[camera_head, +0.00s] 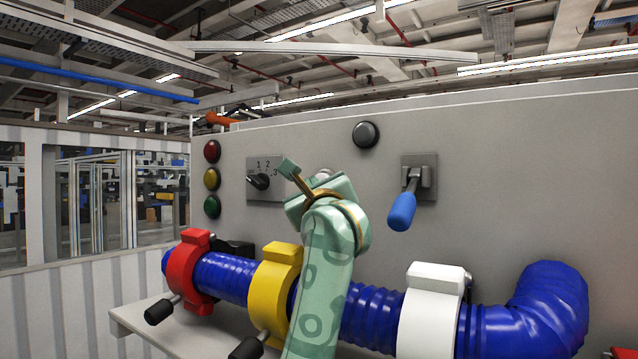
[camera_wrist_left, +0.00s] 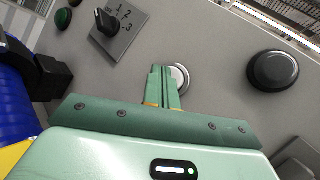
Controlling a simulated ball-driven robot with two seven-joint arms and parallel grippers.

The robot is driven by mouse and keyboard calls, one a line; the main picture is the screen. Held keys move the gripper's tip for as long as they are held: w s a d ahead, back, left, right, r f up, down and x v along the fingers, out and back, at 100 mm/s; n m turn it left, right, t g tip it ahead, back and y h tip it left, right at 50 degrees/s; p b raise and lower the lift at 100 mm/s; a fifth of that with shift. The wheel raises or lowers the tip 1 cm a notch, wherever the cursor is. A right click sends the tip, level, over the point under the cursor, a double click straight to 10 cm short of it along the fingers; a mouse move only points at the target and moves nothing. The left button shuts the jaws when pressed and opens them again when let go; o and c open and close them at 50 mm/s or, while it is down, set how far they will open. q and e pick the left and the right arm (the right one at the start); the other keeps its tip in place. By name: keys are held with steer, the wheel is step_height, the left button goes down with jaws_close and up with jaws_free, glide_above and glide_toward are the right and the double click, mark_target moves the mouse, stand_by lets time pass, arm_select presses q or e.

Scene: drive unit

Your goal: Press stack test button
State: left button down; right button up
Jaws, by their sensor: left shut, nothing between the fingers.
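My left gripper (camera_head: 289,167) is in front of the grey panel, its fingers together and empty. In the left wrist view the shut fingers (camera_wrist_left: 164,72) overlap a round pale button (camera_wrist_left: 181,76) on the panel. I cannot tell whether they touch it. A larger round black button (camera_head: 366,134) sits up and to the right of the gripper; it also shows in the left wrist view (camera_wrist_left: 273,71). No label shows which one is the stack test button. Red (camera_head: 212,151), yellow (camera_head: 211,179) and green (camera_head: 212,207) lights form a column at left. My right gripper is not in view.
A rotary selector (camera_head: 258,181) is left of the gripper. A blue-handled lever (camera_head: 403,208) is to the right.

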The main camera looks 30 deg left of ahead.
arm_select(q)
steer(key=shift+w, duration=0.25)
steer(key=shift+w, duration=0.4)
stand_by(0.7)
steer(key=shift+s+b, duration=0.35)
steer(key=shift+s, duration=0.5)
steer(key=s, duration=0.2)
steer(key=s+b, duration=0.1)
steer(key=s, duration=0.3)
steer(key=shift+a, duration=0.25)
